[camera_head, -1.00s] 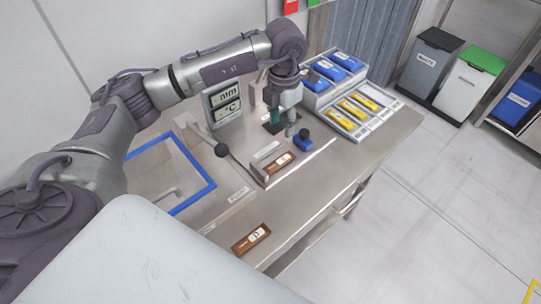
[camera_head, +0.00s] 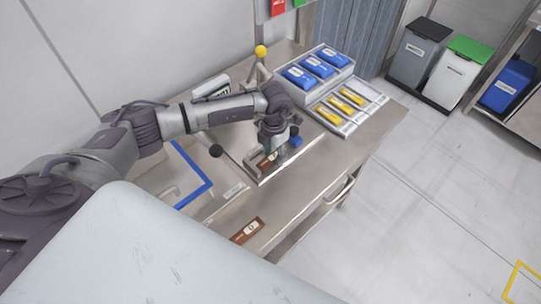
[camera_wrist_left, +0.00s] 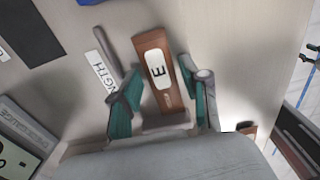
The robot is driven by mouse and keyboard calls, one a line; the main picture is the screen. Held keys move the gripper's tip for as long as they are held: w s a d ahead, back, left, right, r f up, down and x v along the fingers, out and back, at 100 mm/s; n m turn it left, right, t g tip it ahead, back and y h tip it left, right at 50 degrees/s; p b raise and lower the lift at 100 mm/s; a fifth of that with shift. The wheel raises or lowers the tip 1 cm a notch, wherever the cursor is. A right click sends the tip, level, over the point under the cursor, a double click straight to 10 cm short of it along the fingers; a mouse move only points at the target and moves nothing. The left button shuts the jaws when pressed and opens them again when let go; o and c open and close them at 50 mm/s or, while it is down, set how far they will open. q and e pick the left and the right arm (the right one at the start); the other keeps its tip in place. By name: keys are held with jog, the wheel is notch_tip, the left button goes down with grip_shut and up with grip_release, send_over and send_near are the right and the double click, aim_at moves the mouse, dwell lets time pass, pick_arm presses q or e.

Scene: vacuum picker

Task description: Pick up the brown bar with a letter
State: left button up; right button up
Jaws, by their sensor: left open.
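A brown bar (camera_wrist_left: 147,42) with a white label marked E lies between the two teal fingers of my left gripper (camera_wrist_left: 157,105) in the left wrist view. The fingers are open and a gap shows on both sides of the bar. In the head view my left gripper (camera_head: 275,152) is low over the metal fixture, partly hiding this bar (camera_head: 266,161). A second brown bar (camera_head: 247,230) with a white label lies at the table's front edge; its letter is too small to read. Part of what looks like my right gripper (camera_wrist_left: 313,50) shows at the wrist view's right edge.
Blue packs fill a raised tray (camera_head: 352,70) at the back right, with yellow packs in a lower tray (camera_head: 343,132) in front. A blue knob (camera_head: 295,141) stands right of the gripper. A blue frame (camera_head: 207,185) lies left.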

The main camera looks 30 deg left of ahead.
pick_arm(q)
jog(key=shift+f, duration=0.2)
grip_shut()
jog(key=shift+r, duration=0.2)
